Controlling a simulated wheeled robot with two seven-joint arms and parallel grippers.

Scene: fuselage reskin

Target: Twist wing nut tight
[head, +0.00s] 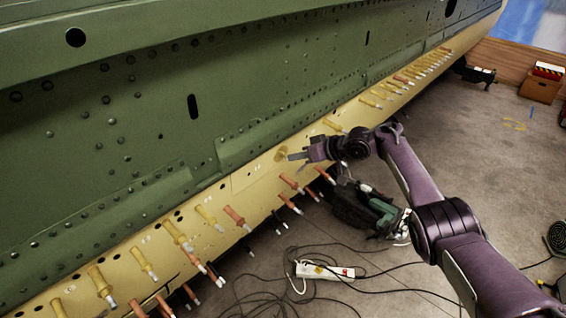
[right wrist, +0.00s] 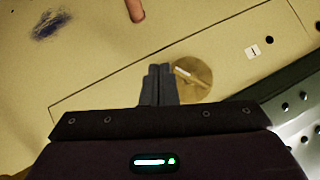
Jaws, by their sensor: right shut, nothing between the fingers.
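A round tan disc (right wrist: 205,68) sits on the cream skin panel (right wrist: 90,75). A small pale bar (right wrist: 182,72) shows at its left part; whether this is the wing nut is hard to tell, since the fingers partly cover the disc. In the head view the disc (head: 281,154) is on the cream strip, just left of my fingertips. My right gripper (head: 293,156) is shut and empty, pointing at the panel. In the right wrist view its closed fingertips (right wrist: 158,68) are beside the pale bar; contact cannot be told. My left gripper is out of view.
Orange and yellow pin fasteners (head: 235,217) stick out along the cream strip on both sides. The green fuselage (head: 150,120) rises above. A tool bag (head: 360,208), a power strip (head: 325,271) and loose cables lie on the floor below.

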